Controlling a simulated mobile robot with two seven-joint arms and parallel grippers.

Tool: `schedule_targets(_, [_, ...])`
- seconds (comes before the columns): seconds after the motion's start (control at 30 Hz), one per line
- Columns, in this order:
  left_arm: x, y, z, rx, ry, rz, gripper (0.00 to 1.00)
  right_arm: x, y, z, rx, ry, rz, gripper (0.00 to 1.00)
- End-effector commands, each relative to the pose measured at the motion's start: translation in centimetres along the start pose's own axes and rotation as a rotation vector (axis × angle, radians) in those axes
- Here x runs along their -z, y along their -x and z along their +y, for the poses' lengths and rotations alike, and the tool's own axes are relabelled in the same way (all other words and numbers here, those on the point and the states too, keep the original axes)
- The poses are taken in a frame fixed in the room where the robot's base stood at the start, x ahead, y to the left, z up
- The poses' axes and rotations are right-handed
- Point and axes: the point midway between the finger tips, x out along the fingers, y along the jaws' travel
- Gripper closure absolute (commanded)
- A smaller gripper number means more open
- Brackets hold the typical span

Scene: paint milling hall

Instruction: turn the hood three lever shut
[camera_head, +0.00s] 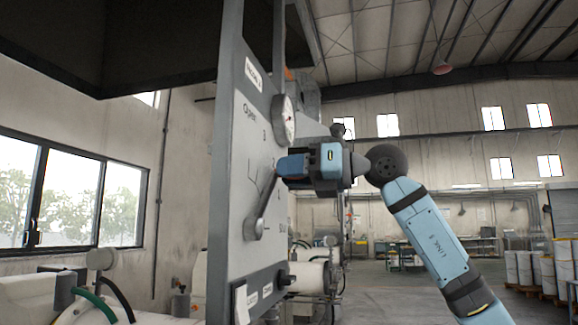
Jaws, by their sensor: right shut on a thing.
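The hood lever (264,208) is a dark grey bar on the face of a grey upright panel (238,165). It runs up and to the right from a low pivot, tilted from upright. My right gripper (281,167) comes in from the right and is shut on the lever's upper end, which its blue fingers hide. A white label (253,74) is at the top of the panel, its text too small to read surely. The word "Open" stands below it, with scale marks around the lever. My left gripper is not in view.
A round gauge (284,120) sticks out from the panel just above my right gripper. A dark hood (150,40) overhangs at upper left. White machines with hoses (100,290) stand at lower left. The hall floor to the right is open, with pale drums (520,268) at far right.

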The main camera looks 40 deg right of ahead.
Motion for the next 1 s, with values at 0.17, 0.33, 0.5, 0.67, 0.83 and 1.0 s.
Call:
schedule_targets(0.17, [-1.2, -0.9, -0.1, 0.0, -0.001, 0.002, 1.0, 2.1, -0.3, -2.3, 0.003, -0.169, 0.012, 1.0])
schedule_targets(0.33, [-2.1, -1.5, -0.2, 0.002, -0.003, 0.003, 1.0, 3.6, -0.3, -4.0, 0.002, -0.33, 0.013, 1.0])
schedule_targets(0.5, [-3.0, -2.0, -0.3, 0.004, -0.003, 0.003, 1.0, 5.2, -0.3, -5.3, 0.002, -0.481, 0.013, 1.0])
schedule_targets(0.67, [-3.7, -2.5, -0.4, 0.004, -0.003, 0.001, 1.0, 6.5, -0.2, -6.1, 0.002, -0.603, 0.013, 1.0])
schedule_targets(0.83, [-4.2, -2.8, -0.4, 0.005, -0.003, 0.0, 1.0, 7.6, -0.2, -6.6, 0.0, -0.703, 0.013, 1.0])
schedule_targets(1.0, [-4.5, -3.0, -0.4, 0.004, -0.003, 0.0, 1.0, 8.3, -0.2, -6.9, 0.0, -0.767, 0.012, 1.0])
